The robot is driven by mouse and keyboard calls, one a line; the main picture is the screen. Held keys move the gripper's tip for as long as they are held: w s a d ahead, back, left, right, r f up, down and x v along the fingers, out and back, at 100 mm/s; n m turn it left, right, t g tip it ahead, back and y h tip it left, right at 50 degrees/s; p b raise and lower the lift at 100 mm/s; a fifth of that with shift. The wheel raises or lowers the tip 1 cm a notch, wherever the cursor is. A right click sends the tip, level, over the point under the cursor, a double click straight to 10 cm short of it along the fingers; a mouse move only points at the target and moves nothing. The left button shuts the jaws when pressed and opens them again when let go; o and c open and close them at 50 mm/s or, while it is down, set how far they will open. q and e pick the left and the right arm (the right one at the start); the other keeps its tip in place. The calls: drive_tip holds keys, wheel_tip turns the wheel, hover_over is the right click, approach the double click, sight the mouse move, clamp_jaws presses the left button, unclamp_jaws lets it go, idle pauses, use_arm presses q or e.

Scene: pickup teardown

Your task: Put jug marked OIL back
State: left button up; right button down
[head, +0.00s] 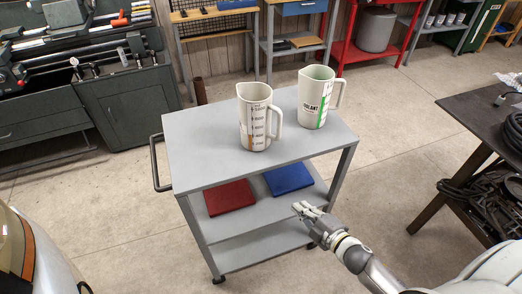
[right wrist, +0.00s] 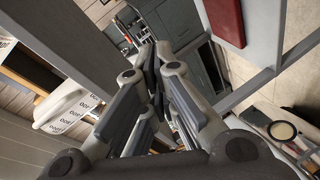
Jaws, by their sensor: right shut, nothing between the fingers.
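Two pale jugs with handles stand upright on the grey cart's top shelf (head: 205,172) in the head view. The left jug (head: 254,118) shows a measuring scale and a brown-orange patch; no OIL wording is readable on it. The right jug (head: 314,98) has a green stripe and lettering ending in "LANT". My right gripper (head: 302,208) is shut and empty, low beside the cart's right front, below the top shelf and apart from both jugs. In the right wrist view its fingers (right wrist: 153,58) meet; a jug with scale marks (right wrist: 68,108) shows at left. My left gripper is out of view.
The cart's lower shelf carries a red flat item (head: 229,197) and a blue one (head: 288,178). A dark table (head: 462,112) with coiled hoses stands at right. A red shelf rack (head: 343,50) and workbenches line the back. Floor between cart and table is clear.

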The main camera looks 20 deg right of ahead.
sight(260, 141)
drive_tip(key=a+r+n+t+y, duration=0.1)
drive_tip(key=a+r+n+y, duration=0.2)
drive_tip(key=r, duration=0.5)
drive_tip(key=a+r+n+y, duration=0.2)
drive_tip(key=a+r+n, duration=0.15)
drive_tip(key=r, duration=0.45)
drive_tip(key=shift+t, duration=0.3)
drive_tip(key=w+a+p, duration=0.1)
drive_tip(key=w, duration=0.3)
drive_tip(key=w+a+p, duration=0.1)
drive_tip(key=w, duration=0.3)
drive_tip(key=w+a+p, duration=0.1)
drive_tip(key=w+p, duration=0.1)
drive_tip(key=w, duration=0.1)
drive_tip(key=shift+w+f, duration=0.15)
drive_tip(key=shift+w, duration=0.25)
drive_tip(key=shift+w+d+f, duration=0.1)
drive_tip(key=shift+w+d, duration=0.15)
drive_tip(key=shift+w, duration=0.45)
drive_tip(key=shift+n, duration=0.25)
drive_tip(key=shift+w, duration=0.1)
drive_tip(key=w, duration=0.1)
drive_tip(key=w+d+b, duration=0.1)
drive_tip(key=shift+w, duration=0.35)
drive_tip(key=shift+w+d, duration=0.1)
drive_tip(key=shift+w, duration=0.25)
